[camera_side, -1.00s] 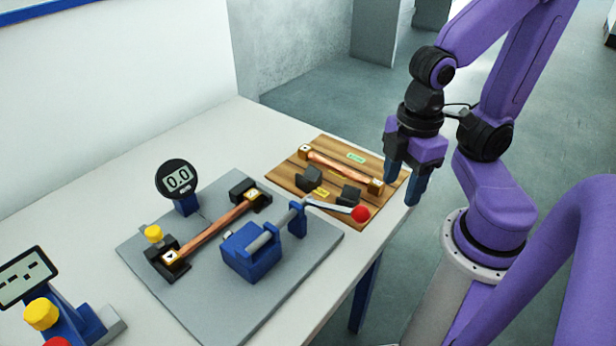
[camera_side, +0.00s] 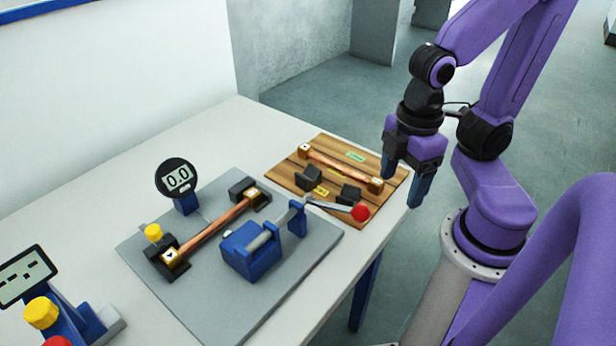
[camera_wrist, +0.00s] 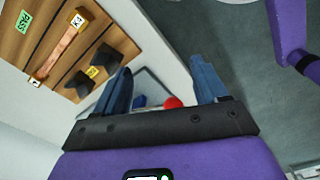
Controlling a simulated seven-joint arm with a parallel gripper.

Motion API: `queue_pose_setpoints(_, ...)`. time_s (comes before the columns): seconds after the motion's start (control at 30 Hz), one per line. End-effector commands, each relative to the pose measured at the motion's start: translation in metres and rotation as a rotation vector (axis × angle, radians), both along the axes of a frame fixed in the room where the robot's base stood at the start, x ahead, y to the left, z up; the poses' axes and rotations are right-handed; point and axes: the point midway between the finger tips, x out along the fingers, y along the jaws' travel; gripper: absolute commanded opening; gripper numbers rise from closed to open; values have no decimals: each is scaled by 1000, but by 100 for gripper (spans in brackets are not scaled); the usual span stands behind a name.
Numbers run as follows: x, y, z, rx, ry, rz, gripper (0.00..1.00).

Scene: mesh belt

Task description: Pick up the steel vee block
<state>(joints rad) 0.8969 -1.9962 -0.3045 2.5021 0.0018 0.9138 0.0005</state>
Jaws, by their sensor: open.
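Two small dark grey blocks lie on the wooden board, one at its left (camera_side: 309,178) and one nearer its front edge (camera_side: 348,195). They look like vee blocks; I cannot tell which one the task names. Both also show in the wrist view, one at lower left (camera_wrist: 78,85) and one nearer my fingers (camera_wrist: 106,59). My gripper (camera_side: 402,188) is open and empty, fingers pointing down, above and right of the board near the table's right edge. In the wrist view its two blue fingers (camera_wrist: 160,75) are wide apart with nothing held.
The wooden board (camera_side: 378,213) also carries a copper bar (camera_side: 340,167) with square ends. A grey plate (camera_side: 207,311) holds another copper bar on dark supports, a dial gauge (camera_side: 176,179) and a blue clamp (camera_side: 252,252) whose red-knobbed lever reaches over the board. A display and yellow button stand lower left.

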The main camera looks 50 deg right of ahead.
Motion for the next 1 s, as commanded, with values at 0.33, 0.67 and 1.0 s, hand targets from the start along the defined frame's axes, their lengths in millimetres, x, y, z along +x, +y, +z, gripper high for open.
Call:
queue_pose_setpoints(0.33, 24, 6, 5, 0, 5, -259, 72)
queue_pose_setpoints(0.67, 95, 13, 21, 0, 22, -1073, 72)
queue_pose_setpoints(1.0, 168, 2, 35, 4, 35, -1947, 72)
